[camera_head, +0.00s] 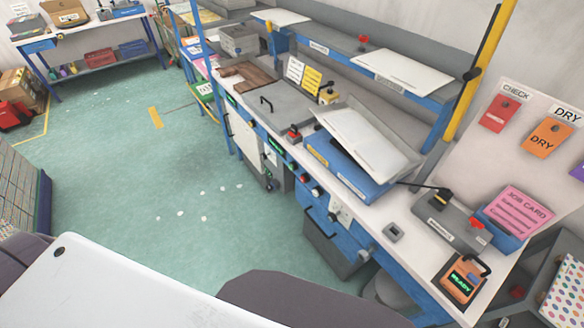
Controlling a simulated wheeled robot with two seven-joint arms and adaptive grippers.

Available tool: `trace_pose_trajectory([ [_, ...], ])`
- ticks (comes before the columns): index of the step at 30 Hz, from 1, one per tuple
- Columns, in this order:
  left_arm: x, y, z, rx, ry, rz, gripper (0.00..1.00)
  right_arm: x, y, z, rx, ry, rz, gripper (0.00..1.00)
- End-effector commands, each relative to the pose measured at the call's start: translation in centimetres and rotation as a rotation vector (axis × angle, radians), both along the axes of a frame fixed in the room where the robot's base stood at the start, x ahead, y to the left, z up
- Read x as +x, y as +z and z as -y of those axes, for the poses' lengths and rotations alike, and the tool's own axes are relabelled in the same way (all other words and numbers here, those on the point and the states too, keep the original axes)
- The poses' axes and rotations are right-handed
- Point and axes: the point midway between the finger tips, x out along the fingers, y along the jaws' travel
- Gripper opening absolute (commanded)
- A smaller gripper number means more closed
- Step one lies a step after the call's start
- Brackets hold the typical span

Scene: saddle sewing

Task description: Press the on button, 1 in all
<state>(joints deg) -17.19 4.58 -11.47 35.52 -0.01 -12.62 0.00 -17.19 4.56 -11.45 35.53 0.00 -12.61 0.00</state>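A control strip on the workbench's front edge carries a small green-lit display (274,146) and several small knobs or buttons, among them a red-topped one (304,178). I cannot read which one is the on button. A red knob (294,131) stands on the bench top just above the strip. An orange device (460,279) with a green lit screen sits at the bench's near right end. A grey unit with a red switch (477,224) stands behind it. Neither of my grippers shows in this view.
A grey-white slab (365,138) lies tilted on a blue case (345,170) on the bench. Shelves on yellow and blue posts stand above. A pink job card (519,211) stands at the right. The green floor (180,180) left of the bench is mostly clear.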

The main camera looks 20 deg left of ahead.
Motion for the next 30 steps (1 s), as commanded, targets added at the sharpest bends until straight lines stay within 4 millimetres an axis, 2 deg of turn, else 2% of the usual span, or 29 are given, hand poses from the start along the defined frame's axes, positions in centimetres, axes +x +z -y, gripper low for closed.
trace_pose_trajectory([
  [5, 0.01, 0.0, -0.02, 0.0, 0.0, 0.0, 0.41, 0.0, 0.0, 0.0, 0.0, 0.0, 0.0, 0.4],
  [12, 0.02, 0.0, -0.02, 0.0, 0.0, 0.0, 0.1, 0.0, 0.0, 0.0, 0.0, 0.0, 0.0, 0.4],
  [15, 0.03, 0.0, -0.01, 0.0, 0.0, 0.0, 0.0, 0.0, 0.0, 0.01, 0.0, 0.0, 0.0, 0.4],
  [30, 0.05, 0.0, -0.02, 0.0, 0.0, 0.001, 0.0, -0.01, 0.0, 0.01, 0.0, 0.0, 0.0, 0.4],
])
